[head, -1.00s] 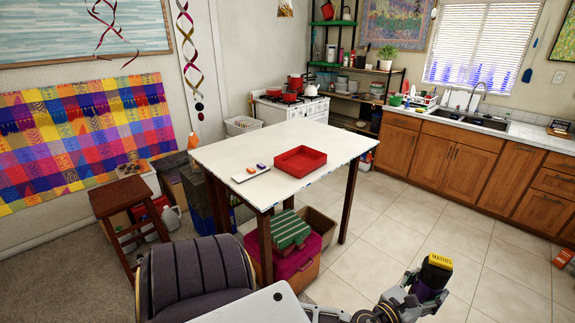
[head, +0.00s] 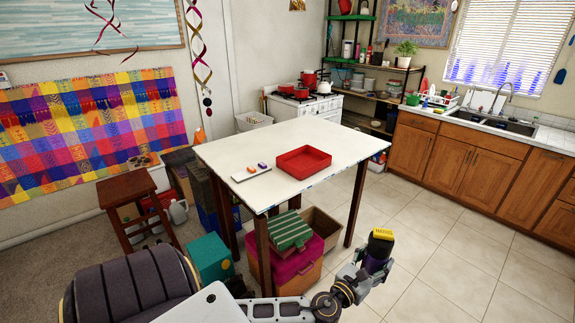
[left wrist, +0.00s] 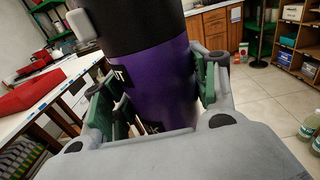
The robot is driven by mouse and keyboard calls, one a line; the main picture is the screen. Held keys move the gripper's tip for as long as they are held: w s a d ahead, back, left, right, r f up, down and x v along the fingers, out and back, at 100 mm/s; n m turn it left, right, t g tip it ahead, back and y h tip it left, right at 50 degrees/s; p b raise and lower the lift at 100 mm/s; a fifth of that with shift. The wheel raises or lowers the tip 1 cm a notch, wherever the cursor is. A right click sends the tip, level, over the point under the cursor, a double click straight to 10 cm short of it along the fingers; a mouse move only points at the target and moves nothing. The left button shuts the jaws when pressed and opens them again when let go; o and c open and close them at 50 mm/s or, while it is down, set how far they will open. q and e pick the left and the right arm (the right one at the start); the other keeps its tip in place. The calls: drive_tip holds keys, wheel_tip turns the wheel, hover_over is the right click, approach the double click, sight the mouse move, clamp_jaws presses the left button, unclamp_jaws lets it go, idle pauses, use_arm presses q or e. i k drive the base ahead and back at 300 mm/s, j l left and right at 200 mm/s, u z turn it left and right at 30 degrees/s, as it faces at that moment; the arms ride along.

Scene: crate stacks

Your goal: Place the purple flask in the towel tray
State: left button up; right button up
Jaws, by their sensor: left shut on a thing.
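The purple flask (head: 375,266) stands about upright in my left gripper (head: 366,274), with a yellow patch at its top. In the left wrist view the purple flask (left wrist: 160,80) has a black upper part, and the left gripper's (left wrist: 158,108) green-padded fingers press on both sides of it. A red open tray (head: 304,161) lies on the white table and looks empty; I cannot tell whether it is the towel tray, and no towel shows in it. It also shows in the left wrist view (left wrist: 32,92). The flask is right of and in front of the table. My right gripper is out of view.
The white table (head: 345,150) also holds a small white tray (head: 240,177) with little coloured things. Under it are a pink crate (head: 283,262) with a green striped item and a cardboard box (head: 322,226). A teal box (head: 210,257) stands front left. The tiled floor at right is clear.

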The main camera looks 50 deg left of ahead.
sight(304, 161)
drive_tip(key=i+u, duration=0.2)
drive_tip(key=u, duration=0.2)
drive_tip(key=i+u, duration=0.2)
drive_tip(key=u, duration=0.2)
drive_tip(key=i+u, duration=0.15)
drive_tip(key=u, duration=0.3)
drive_tip(key=i+u, duration=0.3)
drive_tip(key=l+u, duration=0.15)
drive_tip(key=u, duration=0.15)
